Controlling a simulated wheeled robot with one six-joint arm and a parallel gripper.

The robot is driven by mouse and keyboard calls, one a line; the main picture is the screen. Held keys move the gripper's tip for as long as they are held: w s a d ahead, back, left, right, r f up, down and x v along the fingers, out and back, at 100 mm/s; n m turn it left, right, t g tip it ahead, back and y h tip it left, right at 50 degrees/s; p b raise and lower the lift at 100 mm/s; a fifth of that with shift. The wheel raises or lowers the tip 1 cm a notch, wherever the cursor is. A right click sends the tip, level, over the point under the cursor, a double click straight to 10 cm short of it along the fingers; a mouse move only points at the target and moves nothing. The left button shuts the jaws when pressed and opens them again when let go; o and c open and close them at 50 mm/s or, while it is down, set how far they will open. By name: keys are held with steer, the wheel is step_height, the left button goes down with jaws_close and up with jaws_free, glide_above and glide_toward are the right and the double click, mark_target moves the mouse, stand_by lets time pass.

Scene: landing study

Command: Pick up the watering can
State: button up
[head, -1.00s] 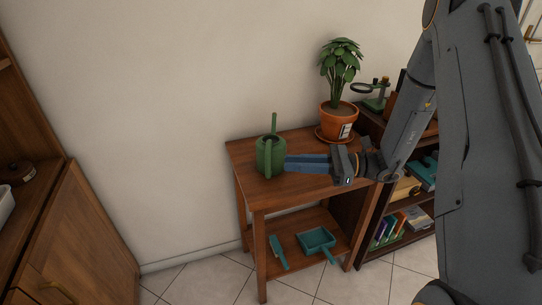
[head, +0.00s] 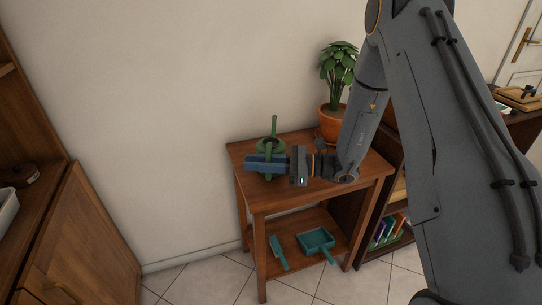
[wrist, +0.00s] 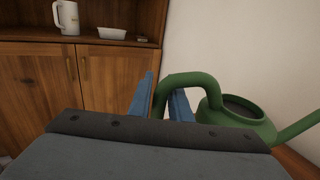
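The green watering can (head: 271,146) stands upright on the wooden side table (head: 310,195), partly hidden behind my gripper in the head view. In the wrist view its body (wrist: 235,115) is at the right and its curved handle (wrist: 185,80) arches towards the fingers. My gripper (head: 250,163) reaches from the right across the front of the can. In the wrist view the blue fingers of my gripper (wrist: 160,100) lie either side of the handle, the right one inside its loop. The handle nearly fills the gap; I cannot tell whether the fingers press on it.
A potted plant (head: 338,75) stands behind my arm at the table's back right. A teal dustpan (head: 317,240) and a brush (head: 278,252) lie on the lower shelf. A wooden cabinet (head: 85,240) is at the left, holding a white jug (wrist: 67,17) and dish (wrist: 112,33).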

steer(key=shift+a, duration=0.2)
jaws_close()
steer(key=shift+w, duration=0.1)
step_height(320, 180, up, 18)
steer(key=shift+b, duration=0.35)
stand_by(0.3)
steer(key=shift+c, duration=1.1)
jaws_free()
jaws_close()
